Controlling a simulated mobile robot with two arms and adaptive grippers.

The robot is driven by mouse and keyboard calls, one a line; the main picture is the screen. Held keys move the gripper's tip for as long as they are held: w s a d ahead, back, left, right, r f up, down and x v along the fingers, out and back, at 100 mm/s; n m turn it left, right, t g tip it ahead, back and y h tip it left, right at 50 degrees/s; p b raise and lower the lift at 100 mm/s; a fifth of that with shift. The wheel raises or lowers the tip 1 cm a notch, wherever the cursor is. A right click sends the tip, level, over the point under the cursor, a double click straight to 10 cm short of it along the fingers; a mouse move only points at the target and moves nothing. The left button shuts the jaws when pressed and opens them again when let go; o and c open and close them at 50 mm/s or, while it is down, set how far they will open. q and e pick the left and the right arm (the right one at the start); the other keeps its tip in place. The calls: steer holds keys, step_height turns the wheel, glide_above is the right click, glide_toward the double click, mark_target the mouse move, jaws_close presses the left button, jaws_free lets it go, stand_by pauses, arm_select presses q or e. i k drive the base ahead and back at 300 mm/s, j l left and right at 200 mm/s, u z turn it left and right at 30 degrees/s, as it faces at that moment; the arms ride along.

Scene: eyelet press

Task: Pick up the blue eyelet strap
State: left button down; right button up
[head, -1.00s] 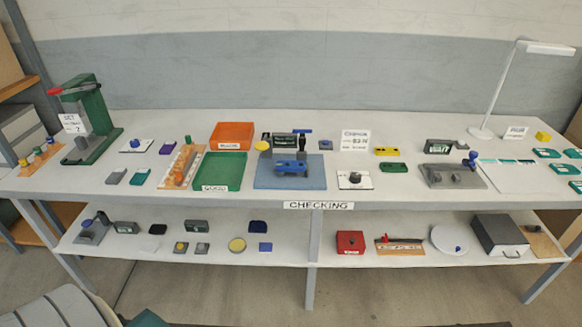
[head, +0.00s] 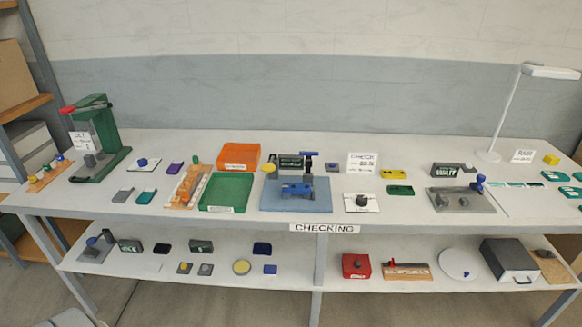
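A blue piece that looks like the eyelet strap (head: 297,189) lies on the blue mat (head: 320,206) at the middle of the table, in front of a dark device with a blue-topped post (head: 309,157). Its fine details are too small to tell. Similar yellow (head: 393,174) and green (head: 400,190) pieces lie further right. Neither of my grippers is in view.
The white table (head: 250,222) has a lower shelf (head: 330,277) with several items. An orange tray (head: 239,154) and a green tray (head: 226,190) stand left of the mat. A green press (head: 105,140) stands far left, a lamp (head: 507,110) far right.

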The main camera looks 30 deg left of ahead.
mark_target(289, 188)
steer(key=u, duration=0.9)
